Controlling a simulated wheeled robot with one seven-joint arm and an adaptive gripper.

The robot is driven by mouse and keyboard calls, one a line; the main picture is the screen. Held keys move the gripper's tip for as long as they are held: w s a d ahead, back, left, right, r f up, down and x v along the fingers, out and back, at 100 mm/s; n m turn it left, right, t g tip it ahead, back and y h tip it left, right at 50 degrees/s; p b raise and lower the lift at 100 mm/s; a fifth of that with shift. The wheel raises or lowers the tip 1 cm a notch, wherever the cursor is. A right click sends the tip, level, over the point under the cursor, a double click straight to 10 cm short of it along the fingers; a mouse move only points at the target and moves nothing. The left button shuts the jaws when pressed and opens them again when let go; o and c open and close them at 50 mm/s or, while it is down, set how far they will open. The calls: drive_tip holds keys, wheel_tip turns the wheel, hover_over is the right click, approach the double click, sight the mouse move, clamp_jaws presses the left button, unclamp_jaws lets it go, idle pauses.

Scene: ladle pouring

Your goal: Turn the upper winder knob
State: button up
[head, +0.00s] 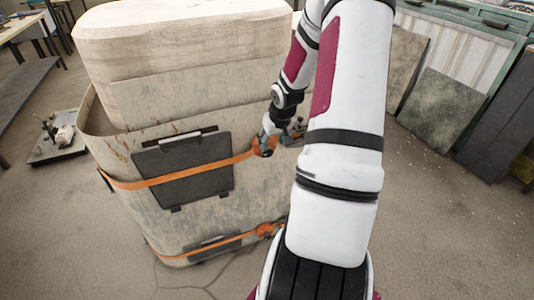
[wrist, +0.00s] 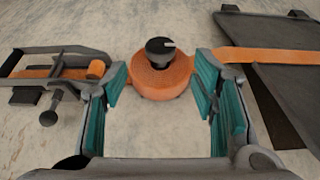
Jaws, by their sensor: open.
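The upper winder is an orange spool (wrist: 158,79) of strap on the front of the large pale container; in the head view its orange edge (head: 265,152) shows beside my gripper. Its black knob (wrist: 160,52), with a small pale mark, stands out from the spool's middle. My gripper (wrist: 160,85) is open and empty, with one teal-padded finger to either side of the spool. The knob lies between the fingers in the picture, slightly beyond their tips; I cannot tell the depth gap. In the head view my gripper (head: 268,142) is at the winder, partly hidden by my arm.
A lower orange winder (head: 265,230) sits below on the same container (head: 190,225). A dark panel (wrist: 295,85) crossed by the orange strap is right of the spool in the wrist view. A metal buckle with a lever (wrist: 60,75) is at left. Boards lean at the right.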

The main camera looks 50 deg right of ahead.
sight(269, 151)
drive_tip(key=b+x, duration=0.1)
drive_tip(key=x, duration=0.6)
drive_tip(key=shift+f+b, duration=0.3)
drive_tip(key=c, duration=1.1)
